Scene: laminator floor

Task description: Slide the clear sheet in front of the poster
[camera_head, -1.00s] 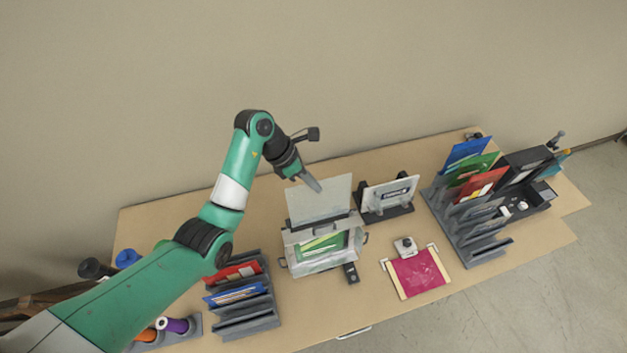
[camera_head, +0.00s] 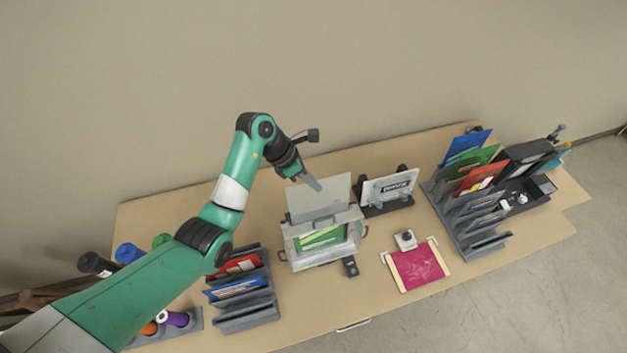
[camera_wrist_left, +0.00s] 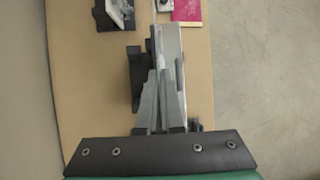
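The clear sheet (camera_head: 320,200) is a pale grey, see-through panel standing upright above a grey frame (camera_head: 296,246) with side handles. The green poster (camera_head: 322,238) shows in the frame's front window. My left gripper (camera_head: 312,183) is at the sheet's top edge and appears shut on it. In the left wrist view, the fingers (camera_wrist_left: 161,75) close on a thin edge-on panel. The sheet's lower edge meets or passes behind the frame's top rim. I cannot tell how deep it sits, or whether it is in front of the poster. My right gripper is out of view.
A labelled panel in a black stand (camera_head: 389,187) stands close right of the frame. A small black device (camera_head: 350,267) and a magenta board (camera_head: 418,266) lie in front. Grey racks with folders stand left (camera_head: 238,290) and right (camera_head: 470,210). Rolls (camera_head: 174,319) are at lower left.

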